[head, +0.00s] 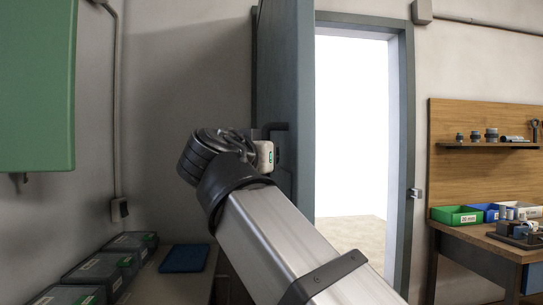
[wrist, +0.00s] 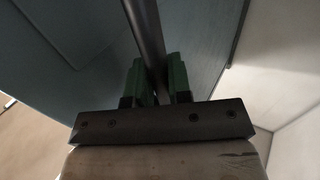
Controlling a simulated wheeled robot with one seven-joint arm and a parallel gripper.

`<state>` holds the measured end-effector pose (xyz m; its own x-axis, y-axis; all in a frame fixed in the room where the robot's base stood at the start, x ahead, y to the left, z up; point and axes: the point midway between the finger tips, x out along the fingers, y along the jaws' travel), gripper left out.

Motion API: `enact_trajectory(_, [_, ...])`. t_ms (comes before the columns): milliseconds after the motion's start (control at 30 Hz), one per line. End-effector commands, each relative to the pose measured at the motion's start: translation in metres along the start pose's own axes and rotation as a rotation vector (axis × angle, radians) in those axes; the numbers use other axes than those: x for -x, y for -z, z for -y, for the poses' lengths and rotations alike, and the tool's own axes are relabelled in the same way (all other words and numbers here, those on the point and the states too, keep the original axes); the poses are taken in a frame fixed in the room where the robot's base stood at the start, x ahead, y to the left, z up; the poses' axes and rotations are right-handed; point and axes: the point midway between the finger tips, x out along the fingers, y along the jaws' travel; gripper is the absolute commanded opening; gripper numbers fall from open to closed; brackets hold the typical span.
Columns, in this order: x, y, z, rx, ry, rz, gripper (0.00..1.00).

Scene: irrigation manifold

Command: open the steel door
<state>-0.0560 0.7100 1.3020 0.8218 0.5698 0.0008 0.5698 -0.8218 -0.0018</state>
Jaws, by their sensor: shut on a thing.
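The steel door (head: 284,75) is blue-grey and stands swung open at the left of its frame (head: 407,150), with the bright doorway clear to its right. Its dark bar handle (head: 276,127) shows just beyond my gripper in the head view. In the wrist view the handle (wrist: 147,40) runs down between the two green fingers of my gripper (wrist: 158,78), which is shut on it. The door's face (wrist: 75,60) fills much of the wrist view. In the head view my wrist and arm hide the fingertips and part of the door's lower area.
A green cabinet (head: 38,85) hangs on the left wall. Several lidded bins (head: 100,268) and a blue item (head: 184,258) lie on a low surface below it. A workbench (head: 490,243) with bins and tools stands right of the doorway.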

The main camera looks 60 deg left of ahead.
Motion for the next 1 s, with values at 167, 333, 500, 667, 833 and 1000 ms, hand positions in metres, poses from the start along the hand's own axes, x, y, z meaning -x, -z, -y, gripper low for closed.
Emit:
enact_trajectory(167, [0.000, -0.001, 0.001, 0.002, 0.001, 0.003, 0.00])
enact_trajectory(333, [0.000, -0.001, 0.001, 0.002, 0.001, 0.003, 0.29])
enact_trajectory(500, [0.000, 0.000, 0.000, 0.001, 0.001, 0.002, 0.43])
enact_trajectory(667, [0.001, 0.000, 0.000, 0.001, 0.001, 0.001, 0.43])
enact_trajectory(833, [0.012, -0.001, 0.000, 0.000, 0.002, 0.001, 0.43])
enact_trajectory(1000, [0.038, -0.001, 0.000, 0.000, 0.003, 0.001, 0.43])
